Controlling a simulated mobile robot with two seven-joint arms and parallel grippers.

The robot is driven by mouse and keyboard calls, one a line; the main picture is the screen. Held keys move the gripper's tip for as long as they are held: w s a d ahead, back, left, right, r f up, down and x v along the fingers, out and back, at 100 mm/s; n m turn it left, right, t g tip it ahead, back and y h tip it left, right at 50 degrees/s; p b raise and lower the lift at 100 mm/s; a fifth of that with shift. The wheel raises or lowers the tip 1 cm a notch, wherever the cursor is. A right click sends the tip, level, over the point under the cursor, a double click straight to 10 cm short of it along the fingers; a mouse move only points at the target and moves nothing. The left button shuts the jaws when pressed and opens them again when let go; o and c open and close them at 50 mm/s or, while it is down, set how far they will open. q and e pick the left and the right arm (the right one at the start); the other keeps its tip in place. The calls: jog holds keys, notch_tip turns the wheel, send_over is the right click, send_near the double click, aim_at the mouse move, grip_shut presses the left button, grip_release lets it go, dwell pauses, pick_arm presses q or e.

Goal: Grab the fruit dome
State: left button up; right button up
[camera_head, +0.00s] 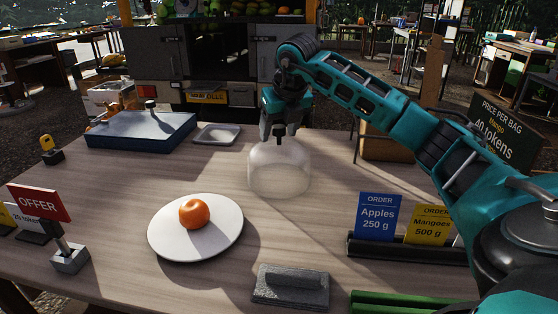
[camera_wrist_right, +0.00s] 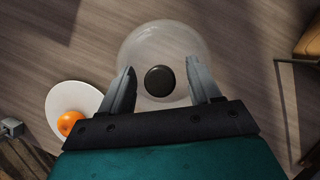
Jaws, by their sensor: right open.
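The fruit dome (camera_head: 279,174) is a clear, see-through cover standing on the wooden table, behind and right of a white plate. My right gripper (camera_head: 279,138) is directly above it, pointing down. In the right wrist view, the dome (camera_wrist_right: 150,42) has a round dark knob (camera_wrist_right: 159,81), which lies between the two spread fingers of my right gripper (camera_wrist_right: 166,88). The fingers are apart from the knob on both sides. In the head view the knob is hidden by the gripper. My left gripper is not in view.
The white plate (camera_head: 224,240) holds an orange fruit (camera_head: 194,212). A grey block (camera_head: 291,287) lies at the front. Order cards (camera_head: 378,217) stand at the right. A blue scale-like box (camera_head: 140,130) and a small grey tray (camera_head: 217,135) are at the back left. An offer sign (camera_head: 39,202) stands left.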

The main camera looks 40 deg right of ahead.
jog(key=shift+f, duration=0.1)
grip_shut()
dwell(0.6)
